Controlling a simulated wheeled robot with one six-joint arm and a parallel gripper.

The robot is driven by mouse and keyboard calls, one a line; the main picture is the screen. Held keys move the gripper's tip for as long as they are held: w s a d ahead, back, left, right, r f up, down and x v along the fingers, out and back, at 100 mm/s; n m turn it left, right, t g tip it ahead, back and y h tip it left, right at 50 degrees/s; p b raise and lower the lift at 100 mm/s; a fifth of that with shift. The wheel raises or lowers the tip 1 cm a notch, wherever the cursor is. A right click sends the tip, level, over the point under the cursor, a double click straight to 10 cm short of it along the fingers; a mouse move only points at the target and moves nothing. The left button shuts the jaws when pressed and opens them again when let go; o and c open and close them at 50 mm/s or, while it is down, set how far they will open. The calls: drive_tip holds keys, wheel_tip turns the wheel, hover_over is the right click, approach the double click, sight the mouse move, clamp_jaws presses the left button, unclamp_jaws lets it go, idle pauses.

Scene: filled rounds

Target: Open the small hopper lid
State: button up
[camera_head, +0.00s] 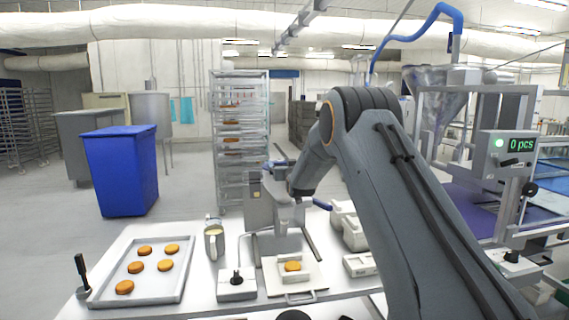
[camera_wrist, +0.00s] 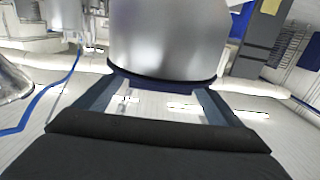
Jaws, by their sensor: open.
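A small grey metal machine (camera_head: 258,205) stands at the back of the white table, partly behind my arm's end. A smooth, rounded metal body, apparently the small hopper (camera_wrist: 165,38), fills the upper middle of the wrist view. A thin dark edge runs along it; I cannot clearly tell the lid from the body or whether it is open. My gripper (camera_wrist: 162,84) is open, its two fingers spread on either side with nothing held between them. The rounded metal lies just beyond the fingertips; contact cannot be told. In the head view the fingertips are hard to make out.
On the table are a tray (camera_head: 182,284) of several orange-brown rounds, a jug (camera_head: 213,244), a lever box (camera_head: 236,288) and a plate (camera_head: 276,281) with one round. A blue bin (camera_head: 120,172) stands left. A frame with a "0 pcs" display (camera_head: 512,144) is right.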

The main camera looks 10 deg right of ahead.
drive_tip(key=shift+w, duration=0.2)
drive_tip(key=shift+a, duration=0.1)
drive_tip(key=shift+a, duration=0.1)
drive_tip(key=c, duration=1.5)
drive_tip(key=shift+d, duration=0.2)
